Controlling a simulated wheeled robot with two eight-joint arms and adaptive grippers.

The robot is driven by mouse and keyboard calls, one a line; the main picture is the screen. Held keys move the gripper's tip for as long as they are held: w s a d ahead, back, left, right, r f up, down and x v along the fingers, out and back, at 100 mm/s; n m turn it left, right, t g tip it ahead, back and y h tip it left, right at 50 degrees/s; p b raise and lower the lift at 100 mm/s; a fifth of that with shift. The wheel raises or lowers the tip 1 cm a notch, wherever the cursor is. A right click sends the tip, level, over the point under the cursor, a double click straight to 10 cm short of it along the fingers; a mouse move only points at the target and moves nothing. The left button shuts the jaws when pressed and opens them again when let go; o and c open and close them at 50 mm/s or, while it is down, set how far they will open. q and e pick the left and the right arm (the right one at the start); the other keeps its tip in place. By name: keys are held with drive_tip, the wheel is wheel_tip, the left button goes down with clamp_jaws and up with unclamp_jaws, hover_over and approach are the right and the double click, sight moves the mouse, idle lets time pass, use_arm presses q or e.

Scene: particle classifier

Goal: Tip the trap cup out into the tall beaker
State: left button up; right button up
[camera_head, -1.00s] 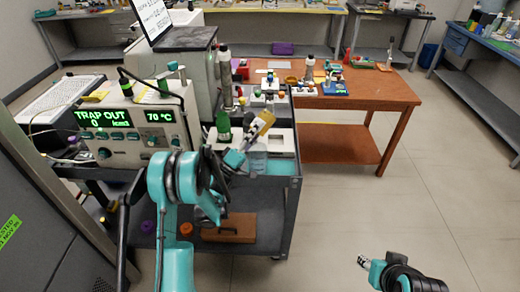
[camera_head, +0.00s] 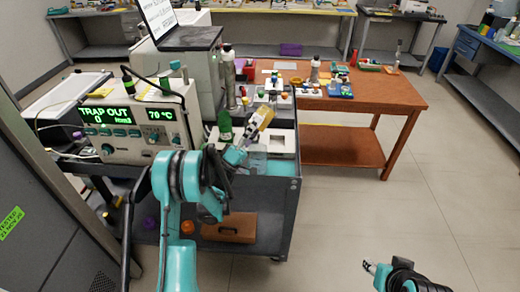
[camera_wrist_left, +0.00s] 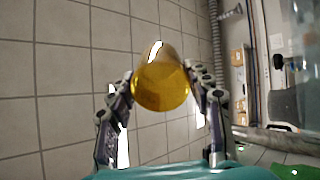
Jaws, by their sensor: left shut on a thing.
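The trap cup (camera_head: 262,119) is amber-yellow and tilted in my left gripper (camera_head: 247,139), up and to the right of the wrist in the head view. In the left wrist view the amber cup (camera_wrist_left: 162,82) sits between the two fingers of the left gripper (camera_wrist_left: 165,95), which is shut on it. A clear glass vessel, seemingly the tall beaker (camera_head: 257,160), stands on the cart just below the cup in the head view. It is partly hidden by the gripper, and its contents cannot be made out. My right gripper (camera_head: 370,267) is at the lower right, away from the cart; its finger opening is too small to judge.
The control box (camera_head: 138,133) reading "TRAP OUT" and 70 °C stands on the cart's left. A green bottle (camera_head: 225,127) stands close behind my left gripper. A white tray (camera_head: 284,142) lies to the right. The wooden table (camera_head: 385,92) is behind; floor to the right is clear.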

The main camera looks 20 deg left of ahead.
use_arm(q)
drive_tip(key=shift+r, duration=0.25)
use_arm(e)
drive_tip(key=shift+w+d, duration=0.15)
drive_tip(key=shift+d, duration=0.15)
drive_tip(key=shift+d, duration=0.1)
use_arm(q)
drive_tip(key=shift+a, duration=0.1)
idle(0.3)
